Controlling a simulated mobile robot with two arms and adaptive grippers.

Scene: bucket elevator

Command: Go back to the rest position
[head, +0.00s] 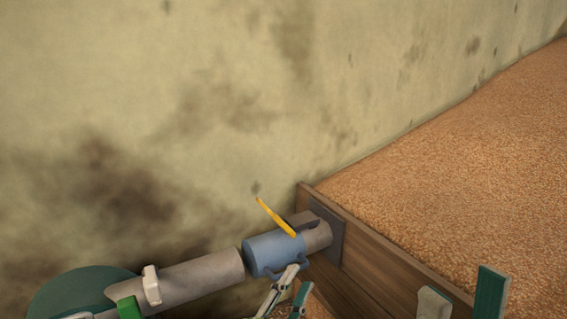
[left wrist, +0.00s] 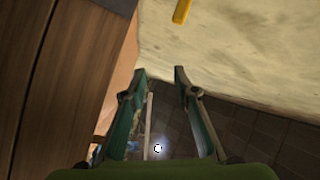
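My left gripper (head: 297,279) is at the bottom centre of the head view, just below a blue sleeve with a handle (head: 268,254). In the left wrist view its two fingers (left wrist: 160,72) are apart, with nothing between them. My right gripper (head: 462,284) shows at the bottom right edge, in front of the wooden wall and grain. Its two fingers are wide apart and nothing shows between them. A yellow lever (head: 276,217) stands up by the blue sleeve; a yellow piece also shows at the top of the left wrist view (left wrist: 182,11).
A grey pipe (head: 200,277) lies left of the blue sleeve, near a green round part (head: 70,290). A short pipe (head: 318,237) meets a dark plate on the wooden wall (head: 375,262). Grain (head: 460,150) is heaped behind it. A stained plaster wall (head: 180,90) stands behind.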

